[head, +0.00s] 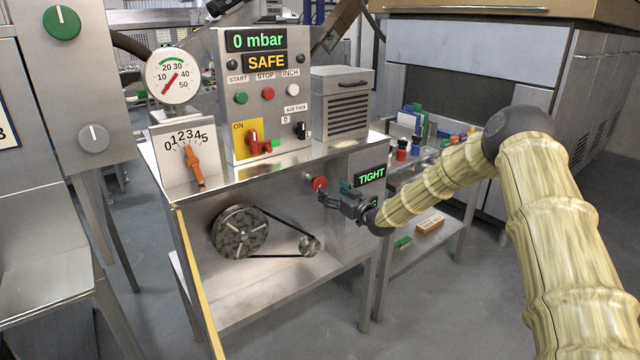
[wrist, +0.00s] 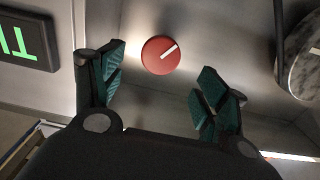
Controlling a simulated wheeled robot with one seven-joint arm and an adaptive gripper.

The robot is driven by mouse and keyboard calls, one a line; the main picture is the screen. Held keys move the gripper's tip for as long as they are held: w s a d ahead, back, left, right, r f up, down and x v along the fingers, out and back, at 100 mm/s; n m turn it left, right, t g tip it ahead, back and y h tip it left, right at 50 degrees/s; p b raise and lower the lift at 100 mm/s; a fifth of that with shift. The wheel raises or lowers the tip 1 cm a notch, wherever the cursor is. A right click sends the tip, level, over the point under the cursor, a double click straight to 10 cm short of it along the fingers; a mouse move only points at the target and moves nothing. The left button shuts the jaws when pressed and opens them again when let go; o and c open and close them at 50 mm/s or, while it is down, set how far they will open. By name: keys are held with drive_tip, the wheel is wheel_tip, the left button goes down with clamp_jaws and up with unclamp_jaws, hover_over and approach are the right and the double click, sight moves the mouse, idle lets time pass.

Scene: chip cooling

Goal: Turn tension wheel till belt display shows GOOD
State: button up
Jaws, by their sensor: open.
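The red tension wheel (head: 319,184) is on the panel under the machine's top, just left of my gripper. In the wrist view the wheel (wrist: 161,55) faces me, with a white mark pointing up and right. The belt display (head: 371,175) reads TIGHT in green; part of it also shows in the wrist view (wrist: 22,40), cut off at the left edge. My gripper (head: 325,197) is open beside the wheel. In the wrist view its fingers (wrist: 160,90) are spread apart, below and to either side of the wheel, with nothing between them.
A belt (head: 275,216) runs from a large pulley (head: 239,232) to a small one (head: 310,246), left of and below the wheel. Above stands a control panel (head: 264,95) reading 0 mbar and SAFE. An orange lever (head: 194,166) is at the left. A side table (head: 455,160) holds small items.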

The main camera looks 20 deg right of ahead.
sight(321, 184)
drive_tip(key=shift+p+x, duration=0.85)
drive_tip(key=shift+x, duration=3)
drive_tip(key=shift+f, duration=0.1)
drive_tip(key=c, duration=1)
